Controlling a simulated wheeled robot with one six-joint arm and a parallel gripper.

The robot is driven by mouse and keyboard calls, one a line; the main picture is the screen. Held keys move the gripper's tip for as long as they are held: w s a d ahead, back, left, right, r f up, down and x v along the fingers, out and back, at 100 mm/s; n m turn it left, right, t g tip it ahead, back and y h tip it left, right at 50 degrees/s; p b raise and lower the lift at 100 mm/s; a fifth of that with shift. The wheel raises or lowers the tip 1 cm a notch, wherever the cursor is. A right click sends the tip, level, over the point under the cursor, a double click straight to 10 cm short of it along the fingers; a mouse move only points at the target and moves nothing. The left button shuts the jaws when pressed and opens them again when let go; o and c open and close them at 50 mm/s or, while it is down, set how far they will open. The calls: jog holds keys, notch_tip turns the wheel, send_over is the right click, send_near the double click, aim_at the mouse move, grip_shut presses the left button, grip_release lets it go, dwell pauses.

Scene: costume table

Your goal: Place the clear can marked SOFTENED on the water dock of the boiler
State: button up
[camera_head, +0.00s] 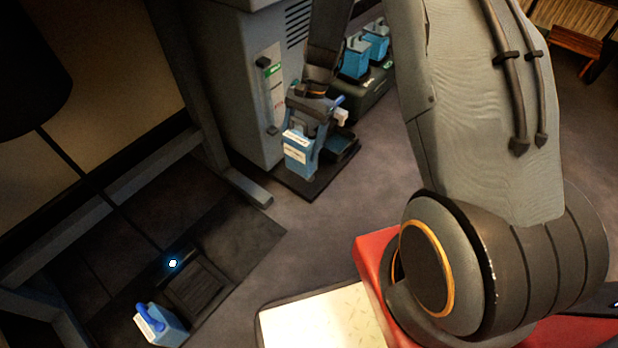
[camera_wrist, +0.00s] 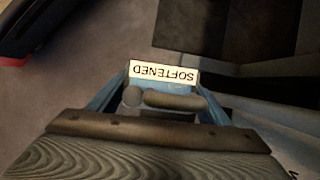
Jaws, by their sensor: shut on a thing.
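My gripper (camera_head: 318,118) is shut on a pale blue can (camera_head: 297,160) with a white label. In the wrist view the can's label (camera_wrist: 163,71) reads SOFTENED, upside down in the picture. The can hangs in front of the grey boiler cabinet (camera_head: 238,75), which has a green tag and a gauge strip on its side. A dark, low plate (camera_head: 305,187) lies at the cabinet's foot, below and behind the can. I cannot tell whether the can touches it. Part of the plate is hidden by the can and gripper.
Two blue cans (camera_head: 357,58) (camera_head: 376,40) stand in a dark tray (camera_head: 372,97) behind the gripper. At lower left, another blue-handled can (camera_head: 160,326) stands beside a dark ribbed pad (camera_head: 200,286) with a lit lamp (camera_head: 172,263).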

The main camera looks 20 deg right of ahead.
jog(key=w+d+f+m+t, duration=0.45)
jog(key=w+m, duration=0.25)
jog(key=m, duration=0.7)
notch_tip(320, 180, down, 11)
jog(key=b, duration=0.5)
jog(key=shift+s+r+t, duration=0.15)
jog(key=shift+r+t, duration=0.05)
jog(key=shift+t, duration=0.15)
jog(key=shift+f, duration=0.1)
jog(key=o, duration=2)
jog(key=shift+o, duration=0.2)
